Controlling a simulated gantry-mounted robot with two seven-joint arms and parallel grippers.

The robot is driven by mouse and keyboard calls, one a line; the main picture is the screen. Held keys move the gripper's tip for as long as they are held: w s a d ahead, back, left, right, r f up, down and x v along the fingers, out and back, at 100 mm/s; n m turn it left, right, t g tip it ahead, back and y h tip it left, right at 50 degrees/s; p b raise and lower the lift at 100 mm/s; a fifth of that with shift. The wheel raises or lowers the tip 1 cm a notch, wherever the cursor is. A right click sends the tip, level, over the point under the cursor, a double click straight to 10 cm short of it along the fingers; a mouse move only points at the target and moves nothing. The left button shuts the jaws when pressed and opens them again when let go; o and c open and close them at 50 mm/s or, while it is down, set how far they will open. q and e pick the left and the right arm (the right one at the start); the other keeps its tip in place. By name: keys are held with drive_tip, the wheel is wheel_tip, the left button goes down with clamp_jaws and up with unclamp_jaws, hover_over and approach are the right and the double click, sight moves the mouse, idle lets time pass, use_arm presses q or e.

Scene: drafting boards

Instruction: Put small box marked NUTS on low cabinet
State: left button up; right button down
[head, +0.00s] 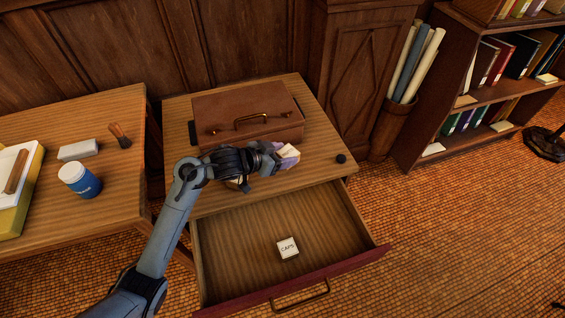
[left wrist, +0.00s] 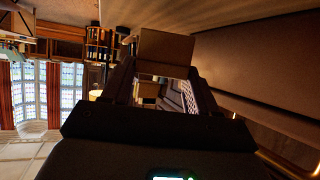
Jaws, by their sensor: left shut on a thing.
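The low cabinet (head: 235,205) stands in the middle of the head view with its drawer (head: 235,250) pulled open. My left gripper (head: 280,158) is over the front part of the cabinet top and is shut on a small pale box (head: 290,151). The gripper hides part of the box, and no marking on it can be read. The box also shows between the fingers in the left wrist view (left wrist: 165,46), in shadow. I cannot tell whether it touches the cabinet top. My right gripper is not in view.
A brown case (head: 245,108) fills the back of the cabinet top. A small dark round thing (head: 341,158) sits near its right corner. A small box marked CAPS (head: 287,248) lies in the drawer. A side table (head: 110,110) at left holds a blue jar (head: 80,180).

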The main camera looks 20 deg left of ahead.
use_arm(q)
wheel_tip(320, 180, down, 3)
drive_tip(key=shift+s+f+b, duration=0.1)
drive_tip(key=shift+f+b, duration=0.1)
drive_tip(key=shift+b, duration=0.65)
drive_tip(key=shift+r, duration=0.1)
drive_tip(key=shift+f, duration=0.2)
drive_tip(key=o, duration=1.1)
drive_tip(key=shift+r, duration=0.1)
